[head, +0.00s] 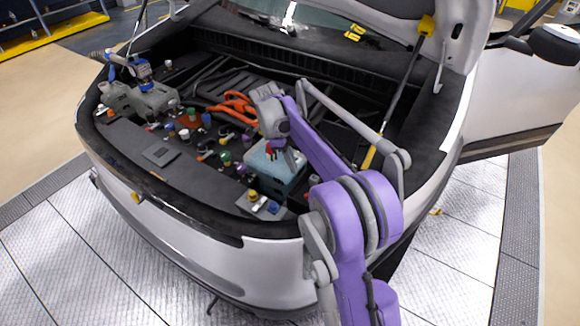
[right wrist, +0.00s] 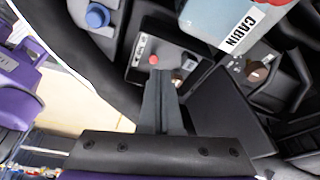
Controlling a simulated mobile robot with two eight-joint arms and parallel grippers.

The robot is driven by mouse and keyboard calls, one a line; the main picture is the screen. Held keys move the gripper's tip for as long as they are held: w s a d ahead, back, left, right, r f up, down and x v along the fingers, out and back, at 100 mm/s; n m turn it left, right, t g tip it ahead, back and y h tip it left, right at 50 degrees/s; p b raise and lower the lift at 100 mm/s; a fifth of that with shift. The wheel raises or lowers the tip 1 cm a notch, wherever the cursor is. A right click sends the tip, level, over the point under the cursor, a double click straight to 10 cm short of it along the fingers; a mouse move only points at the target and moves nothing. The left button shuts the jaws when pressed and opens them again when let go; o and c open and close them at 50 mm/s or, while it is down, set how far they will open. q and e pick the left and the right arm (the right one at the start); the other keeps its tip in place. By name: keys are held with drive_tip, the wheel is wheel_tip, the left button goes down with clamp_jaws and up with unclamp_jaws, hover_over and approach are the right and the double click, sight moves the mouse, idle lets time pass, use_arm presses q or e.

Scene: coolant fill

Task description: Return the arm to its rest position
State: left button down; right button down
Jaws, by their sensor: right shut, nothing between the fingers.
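My right arm, purple and grey, reaches from the bottom of the head view over the open engine bay. The pale blue box (right wrist: 215,22) with a "CABIN" label shows at the upper right there. My left gripper is not in view.
The car's raised hood (head: 440,25) and its prop strut (head: 400,95) stand to the right of my arm. Orange hoses (head: 235,105) and several coloured caps crowd the bay. A blue cap (right wrist: 97,15) lies left of the fingers. Open floor (head: 60,240) surrounds the car.

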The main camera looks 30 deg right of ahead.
drive_tip(key=shift+s+d, duration=0.2)
drive_tip(key=shift+a, duration=0.1)
drive_tip(key=s+a+r+n+t, duration=0.3)
drive_tip(key=s+a+n+t, duration=0.1)
drive_tip(key=s+a+n, duration=0.85)
drive_tip(key=s+a+f+n+t+y, duration=0.2)
drive_tip(key=s+a+f+n, duration=0.4)
drive_tip(key=s+n, duration=0.5)
drive_tip(key=shift+s+f+n+t, duration=0.2)
drive_tip(key=shift+f+n+t, duration=0.5)
drive_tip(key=shift+n, duration=1.45)
drive_tip(key=shift+a+r, duration=0.1)
drive_tip(key=shift+r, duration=0.1)
